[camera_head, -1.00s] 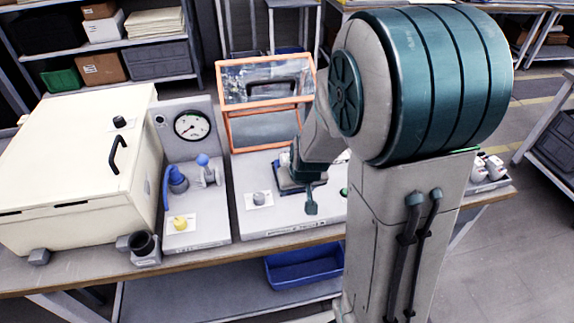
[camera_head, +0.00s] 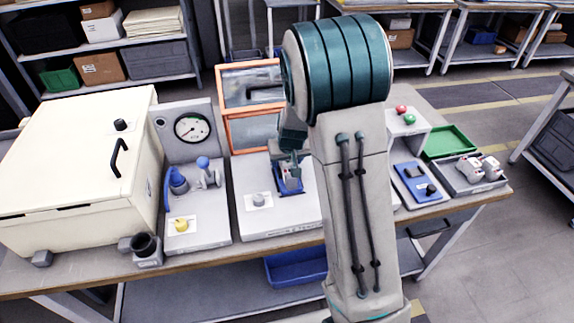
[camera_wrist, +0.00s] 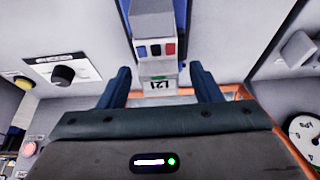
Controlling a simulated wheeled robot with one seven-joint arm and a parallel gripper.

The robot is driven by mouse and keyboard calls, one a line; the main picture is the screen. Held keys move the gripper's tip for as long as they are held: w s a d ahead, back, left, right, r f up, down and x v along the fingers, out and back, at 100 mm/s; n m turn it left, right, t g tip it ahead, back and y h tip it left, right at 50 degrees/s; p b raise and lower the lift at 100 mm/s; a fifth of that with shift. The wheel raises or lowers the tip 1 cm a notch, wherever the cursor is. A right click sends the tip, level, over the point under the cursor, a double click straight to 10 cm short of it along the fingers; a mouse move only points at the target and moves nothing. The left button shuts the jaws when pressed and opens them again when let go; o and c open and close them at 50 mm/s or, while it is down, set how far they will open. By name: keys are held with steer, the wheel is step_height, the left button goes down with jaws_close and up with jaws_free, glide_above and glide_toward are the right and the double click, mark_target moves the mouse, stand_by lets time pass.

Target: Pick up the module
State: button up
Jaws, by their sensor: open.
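The module (camera_wrist: 154,22) is a light grey block with blue, dark and red coloured squares and a printed label at its near end. In the wrist view it lies between the two dark fingers of my gripper (camera_wrist: 158,78), with visible space on both sides. A blue fixture (camera_wrist: 180,12) shows beside and behind it. In the head view my gripper (camera_head: 289,163) is low over the blue fixture (camera_head: 290,190) on the light grey station; the gripper and arm hide much of the module there. My gripper is open; finger contact is not visible.
An orange-framed clear guard (camera_head: 250,85) stands behind the station. A gauge panel (camera_head: 192,127) and a cream cabinet (camera_head: 75,160) are to the left. To the right are a blue board (camera_head: 418,182), a green tray (camera_head: 450,142) and a grey tray with white parts (camera_head: 462,187).

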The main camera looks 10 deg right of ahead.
steer(key=shift+f, duration=0.25)
steer(key=shift+c, duration=0.4)
jaws_close()
steer(key=shift+r, duration=0.1)
